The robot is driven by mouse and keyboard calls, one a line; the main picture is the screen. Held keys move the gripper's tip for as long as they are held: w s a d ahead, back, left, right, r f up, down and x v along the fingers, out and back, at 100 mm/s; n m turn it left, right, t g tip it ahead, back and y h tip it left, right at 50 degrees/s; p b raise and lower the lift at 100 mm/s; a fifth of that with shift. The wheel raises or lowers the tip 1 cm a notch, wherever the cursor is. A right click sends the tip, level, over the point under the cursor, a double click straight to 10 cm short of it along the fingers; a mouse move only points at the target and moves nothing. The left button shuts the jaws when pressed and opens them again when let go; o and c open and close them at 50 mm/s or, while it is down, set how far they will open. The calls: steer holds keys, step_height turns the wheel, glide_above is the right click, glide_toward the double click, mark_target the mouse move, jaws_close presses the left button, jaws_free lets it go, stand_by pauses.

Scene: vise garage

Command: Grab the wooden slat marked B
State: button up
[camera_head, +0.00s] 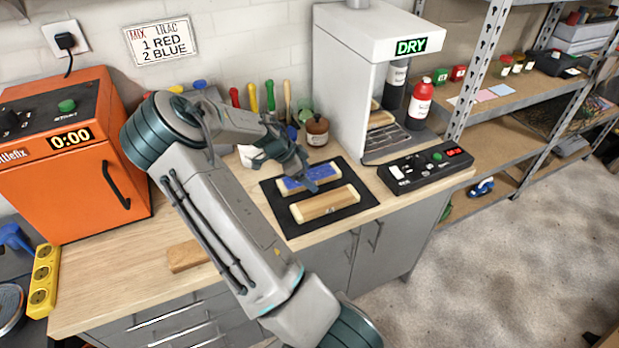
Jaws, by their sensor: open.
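Two wooden slats lie side by side on a black mat (290,222) on the workbench. The front slat (325,204) has a bare wood top with a small dark mark on it, too small to read surely. The back slat (328,172) has a blue top, and any letter on it cannot be made out. My gripper (301,178) is open, with its fingers over the blue-topped slat, behind the bare one. I cannot tell whether the fingers touch it. My gripper hides part of the blue-topped slat.
A wooden block (187,256) lies near the bench's front edge. A small brown jar (317,130) stands behind the mat. A white drying station (345,75) and a black control panel (425,168) are to the right. An orange oven (60,165) stands at the left.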

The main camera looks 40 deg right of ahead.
steer(key=c, duration=1.2)
